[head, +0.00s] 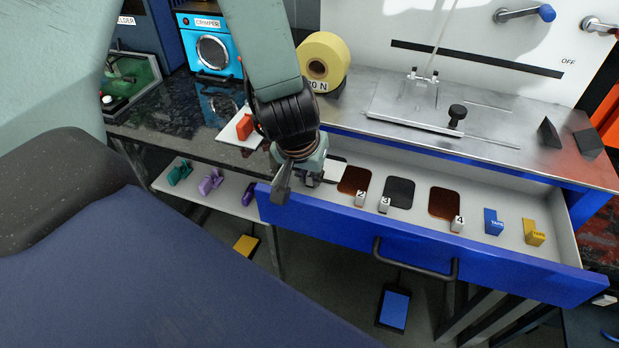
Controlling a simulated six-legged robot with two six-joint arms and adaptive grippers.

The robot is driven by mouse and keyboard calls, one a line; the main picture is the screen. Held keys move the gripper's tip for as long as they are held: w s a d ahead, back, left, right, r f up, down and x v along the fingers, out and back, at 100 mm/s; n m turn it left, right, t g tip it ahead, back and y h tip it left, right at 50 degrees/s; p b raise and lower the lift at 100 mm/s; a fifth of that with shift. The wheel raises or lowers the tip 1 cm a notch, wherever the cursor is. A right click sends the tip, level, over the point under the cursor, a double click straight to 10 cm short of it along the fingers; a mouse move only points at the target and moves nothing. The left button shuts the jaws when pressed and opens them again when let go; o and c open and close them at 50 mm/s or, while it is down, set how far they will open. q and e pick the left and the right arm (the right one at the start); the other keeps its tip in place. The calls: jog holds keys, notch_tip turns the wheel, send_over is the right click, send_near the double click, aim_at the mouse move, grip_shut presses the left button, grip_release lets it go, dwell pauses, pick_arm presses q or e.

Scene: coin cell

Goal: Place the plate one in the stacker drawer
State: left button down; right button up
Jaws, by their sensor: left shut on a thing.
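The open blue-fronted drawer (345,222) has a pale tray inside with a row of plates. My left gripper (306,178) is at the left end of this drawer, low over it and pointing down. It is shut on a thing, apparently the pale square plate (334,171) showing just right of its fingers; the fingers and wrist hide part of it. A dark edge shows behind this plate. I cannot tell whether it touches the drawer floor. To its right lie a brown plate (352,181), a dark plate (399,192) and another brown plate (445,203). My right gripper is out of view.
Number tags 2 (361,198), 3 (384,205) and 4 (457,224) stand before the plates. A metal worktop (470,120) overhangs behind. A yellow roll (323,58) stands near my arm.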

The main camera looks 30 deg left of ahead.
pick_arm(q)
jog(key=shift+s+r, duration=0.1)
jog(key=shift+s, duration=0.1)
jog(key=c, duration=1.8)
grip_release()
jog(key=o, duration=0.5)
jog(key=shift+w, duration=0.1)
jog(key=shift+c, duration=0.2)
